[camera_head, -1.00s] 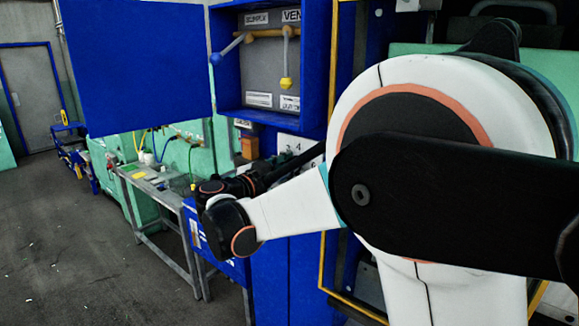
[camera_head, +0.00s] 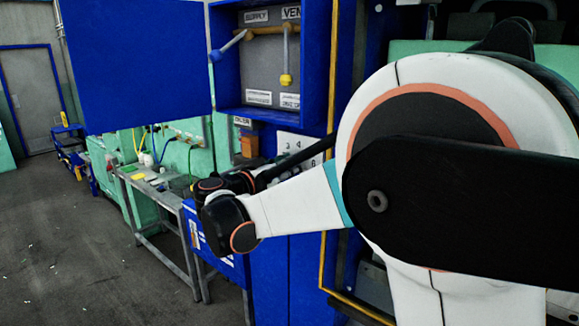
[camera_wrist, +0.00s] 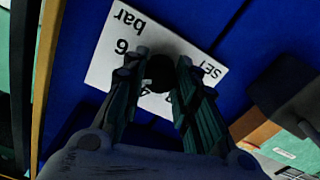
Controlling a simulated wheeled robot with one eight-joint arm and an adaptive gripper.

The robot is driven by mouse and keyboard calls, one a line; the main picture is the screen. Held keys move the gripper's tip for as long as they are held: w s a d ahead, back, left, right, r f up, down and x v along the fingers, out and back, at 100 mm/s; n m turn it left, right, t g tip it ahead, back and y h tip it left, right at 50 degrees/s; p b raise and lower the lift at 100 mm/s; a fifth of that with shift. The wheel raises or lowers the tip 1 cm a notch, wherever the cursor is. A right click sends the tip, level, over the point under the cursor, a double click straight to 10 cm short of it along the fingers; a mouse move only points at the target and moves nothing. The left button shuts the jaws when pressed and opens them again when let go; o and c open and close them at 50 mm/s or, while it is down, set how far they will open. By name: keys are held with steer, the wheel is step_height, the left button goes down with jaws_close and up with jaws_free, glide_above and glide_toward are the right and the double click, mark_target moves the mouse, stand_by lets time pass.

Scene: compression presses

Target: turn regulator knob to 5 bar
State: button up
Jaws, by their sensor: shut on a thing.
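The regulator knob (camera_wrist: 160,70) is a small dark round shape in the wrist view. It sits in front of a white scale plate (camera_wrist: 112,48) that reads "bar", "6" and "SET" upside down. My gripper (camera_wrist: 160,78) is shut on the knob, with one finger on each side of it. The fingers hide part of the plate and most of the knob's sides, and I cannot tell the knob's setting. In the head view the plate (camera_head: 296,146) shows "3", "4" and "6" on the blue cabinet, and my arm hides the knob.
An open blue cabinet (camera_head: 326,75) above holds pipes, a yellow-handled lever (camera_head: 287,78) and a blue-handled lever (camera_head: 216,56). Its blue door (camera_head: 137,65) stands open at left. A small orange box (camera_head: 249,146) is beside the plate. A metal table (camera_head: 165,225) stands at left, with open floor beyond.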

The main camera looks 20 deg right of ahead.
steer(key=shift+n, duration=1.2)
steer(key=o, duration=1)
steer(key=shift+o, duration=0.2)
steer(key=shift+a, duration=0.1)
steer(key=v, duration=1.2)
steer(key=shift+w, duration=0.1)
